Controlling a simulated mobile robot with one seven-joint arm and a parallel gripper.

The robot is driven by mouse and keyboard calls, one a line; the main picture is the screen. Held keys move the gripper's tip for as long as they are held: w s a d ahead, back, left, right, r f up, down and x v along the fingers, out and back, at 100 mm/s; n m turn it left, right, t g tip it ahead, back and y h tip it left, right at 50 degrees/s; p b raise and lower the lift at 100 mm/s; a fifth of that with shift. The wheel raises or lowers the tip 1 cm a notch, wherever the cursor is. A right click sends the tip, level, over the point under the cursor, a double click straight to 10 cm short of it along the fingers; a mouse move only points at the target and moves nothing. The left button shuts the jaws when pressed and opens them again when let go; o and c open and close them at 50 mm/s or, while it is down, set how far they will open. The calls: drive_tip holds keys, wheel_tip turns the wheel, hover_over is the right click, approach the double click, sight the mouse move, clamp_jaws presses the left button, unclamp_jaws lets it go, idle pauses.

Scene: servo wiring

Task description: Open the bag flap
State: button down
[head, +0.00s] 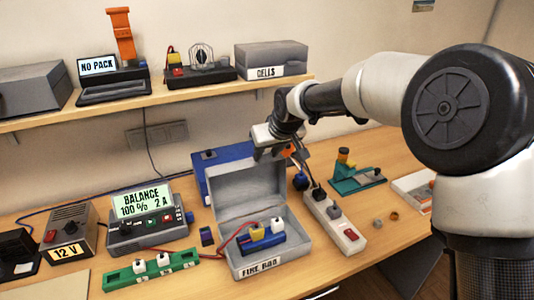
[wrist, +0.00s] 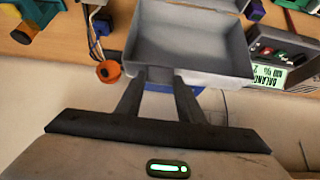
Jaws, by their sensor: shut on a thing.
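The grey fire bag (head: 272,262) stands on the bench at the centre of the head view, with its flap (head: 243,188) raised upright at the back. The flap also fills the upper middle of the wrist view (wrist: 190,50). My gripper (head: 268,154) is at the flap's top edge. In the wrist view, its two dark fingers (wrist: 160,76) are shut on a small grey tab at the flap's edge. A blue battery pack (head: 262,246) with yellow and white plugs and a red lead lies inside the open bag.
A white power strip (head: 336,222) stands right of the bag, and a green-teal fixture (head: 357,178) is behind it. The balance charger (head: 146,228) and a green board (head: 150,273) are on the left. A shelf (head: 180,98) runs along the wall above.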

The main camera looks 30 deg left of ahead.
drive_tip(key=shift+w+a+f, duration=0.1)
drive_tip(key=shift+a, duration=0.15)
idle(0.7)
drive_tip(key=c, duration=1.2)
unclamp_jaws()
drive_tip(key=shift+f, duration=0.1)
drive_tip(key=shift+r, duration=0.2)
drive_tip(key=v, duration=1.7)
drive_tip(key=shift+d+b, duration=0.15)
drive_tip(key=shift+b, duration=0.3)
